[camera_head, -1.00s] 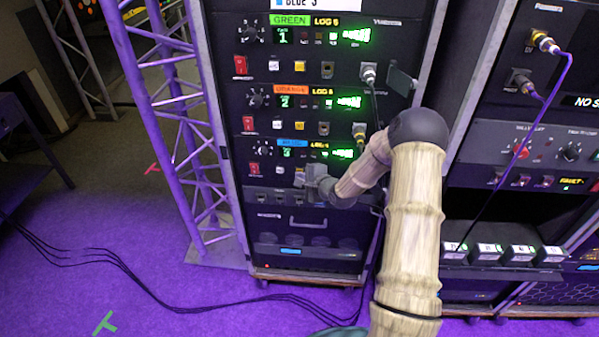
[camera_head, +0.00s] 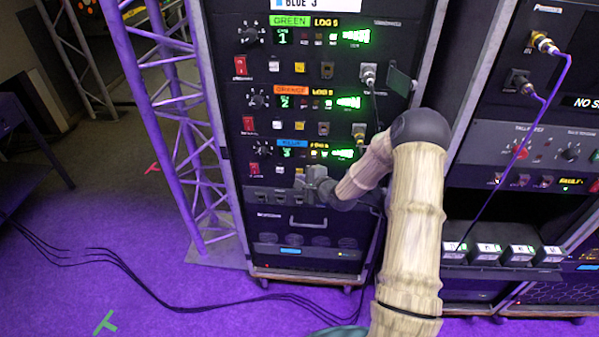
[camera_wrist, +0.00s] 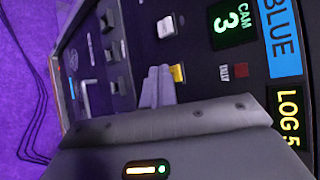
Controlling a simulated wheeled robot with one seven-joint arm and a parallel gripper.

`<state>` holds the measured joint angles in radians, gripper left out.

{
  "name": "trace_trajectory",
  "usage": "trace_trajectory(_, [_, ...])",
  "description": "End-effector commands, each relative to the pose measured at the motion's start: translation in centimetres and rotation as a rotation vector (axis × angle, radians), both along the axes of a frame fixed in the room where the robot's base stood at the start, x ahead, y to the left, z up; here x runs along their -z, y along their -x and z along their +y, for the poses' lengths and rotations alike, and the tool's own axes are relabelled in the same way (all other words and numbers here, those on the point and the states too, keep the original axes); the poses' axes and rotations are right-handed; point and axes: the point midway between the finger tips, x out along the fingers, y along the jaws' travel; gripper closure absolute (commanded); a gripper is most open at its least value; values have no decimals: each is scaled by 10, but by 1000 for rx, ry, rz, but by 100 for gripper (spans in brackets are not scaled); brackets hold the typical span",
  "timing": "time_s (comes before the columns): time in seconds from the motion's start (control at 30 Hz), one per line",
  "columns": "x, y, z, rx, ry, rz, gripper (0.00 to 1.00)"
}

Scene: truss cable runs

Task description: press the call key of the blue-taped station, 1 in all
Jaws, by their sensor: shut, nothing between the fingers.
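The blue-taped station is the lowest of three similar panels in the middle rack; its blue tape (camera_head: 292,143) also shows in the wrist view (camera_wrist: 283,40), beside a green "CAM 3" display (camera_wrist: 232,22). A white key (camera_wrist: 165,26) and a yellow key (camera_wrist: 177,73) are on its face; I cannot read a call label on either. My gripper (camera_wrist: 158,72) is shut and empty, its fingertips right beside the yellow key and partly covering it. I cannot tell whether they touch. In the head view my gripper (camera_head: 314,180) is at the station's lower edge.
The orange-taped station (camera_head: 291,90) and green-taped station (camera_head: 290,21) are directly above. A cable plug (camera_head: 359,133) stands out right of the blue tape. A purple truss (camera_head: 185,130) is left of the rack. Black cables (camera_head: 130,275) lie on the floor.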

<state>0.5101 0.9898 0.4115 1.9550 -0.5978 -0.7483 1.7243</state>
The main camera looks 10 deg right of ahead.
Motion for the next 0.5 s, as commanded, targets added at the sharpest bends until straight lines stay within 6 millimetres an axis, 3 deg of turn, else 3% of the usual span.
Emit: trace_trajectory(0.5, [0, 8, 3, 0, -1, 0, 100])
